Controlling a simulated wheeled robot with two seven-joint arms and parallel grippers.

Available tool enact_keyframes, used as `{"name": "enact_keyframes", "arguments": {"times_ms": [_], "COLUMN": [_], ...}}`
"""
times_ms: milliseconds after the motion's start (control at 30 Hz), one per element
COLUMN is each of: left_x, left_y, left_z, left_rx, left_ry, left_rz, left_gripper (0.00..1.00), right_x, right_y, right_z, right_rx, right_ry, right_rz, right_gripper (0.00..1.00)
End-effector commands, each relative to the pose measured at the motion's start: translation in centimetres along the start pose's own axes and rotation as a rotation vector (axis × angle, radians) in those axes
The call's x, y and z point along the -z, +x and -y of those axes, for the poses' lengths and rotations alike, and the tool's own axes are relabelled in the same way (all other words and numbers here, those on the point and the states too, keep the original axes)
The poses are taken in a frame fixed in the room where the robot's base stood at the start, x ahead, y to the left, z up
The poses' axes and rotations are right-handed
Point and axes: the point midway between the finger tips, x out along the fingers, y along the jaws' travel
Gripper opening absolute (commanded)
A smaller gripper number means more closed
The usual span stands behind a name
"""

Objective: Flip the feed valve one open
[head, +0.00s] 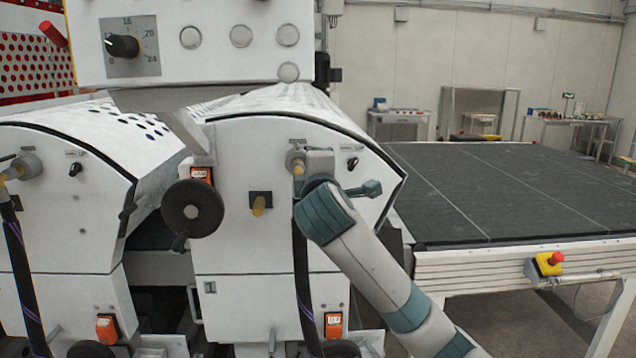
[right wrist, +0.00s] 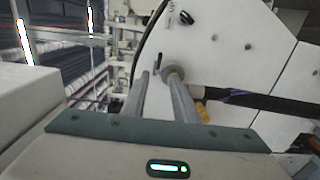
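The feed valve on the white right-hand coater unit is a round grey fitting with a brass end (head: 296,166) and a dark hose below it. My right gripper (head: 312,165) is in front of it and partly hides it. In the right wrist view the grey fitting (right wrist: 172,71) lies at the tip of the right-hand finger. A small dark lever (right wrist: 157,63) sticks out beside it, near the gap between the fingers. My right gripper (right wrist: 160,75) is open, with nothing seen between its fingers; contact with the valve cannot be told. My left gripper is not in view.
A similar valve (head: 27,166) sits on the left unit. A black handwheel (head: 192,208) and a small black knob (head: 352,163) flank the right unit's valve. A hose (head: 302,270) hangs below. A dark conveyor (head: 510,190) with a red emergency stop (head: 550,262) stands right.

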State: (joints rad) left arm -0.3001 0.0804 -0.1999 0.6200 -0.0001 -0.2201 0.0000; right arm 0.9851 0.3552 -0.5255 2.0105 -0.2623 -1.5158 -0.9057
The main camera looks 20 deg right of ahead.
Motion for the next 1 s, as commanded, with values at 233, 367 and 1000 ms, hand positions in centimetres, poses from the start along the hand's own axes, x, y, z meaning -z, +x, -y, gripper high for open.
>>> {"name": "enact_keyframes", "arguments": {"times_ms": [233,367,1000], "left_x": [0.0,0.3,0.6], "left_y": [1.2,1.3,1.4], "left_z": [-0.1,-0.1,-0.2], "left_rx": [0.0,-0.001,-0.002], "left_ry": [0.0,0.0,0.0], "left_rz": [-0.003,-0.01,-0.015], "left_gripper": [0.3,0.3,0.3], "right_x": [0.1,0.0,-0.7], "right_y": [-3.7,-4.5,-3.6], "right_z": [0.1,0.1,-1.8], "right_rx": [-0.002,-0.001,-0.079], "right_ry": [0.001,0.0,-0.057], "right_rz": [-0.001,-0.001,0.014], "right_gripper": [0.27,0.27,0.0]}}
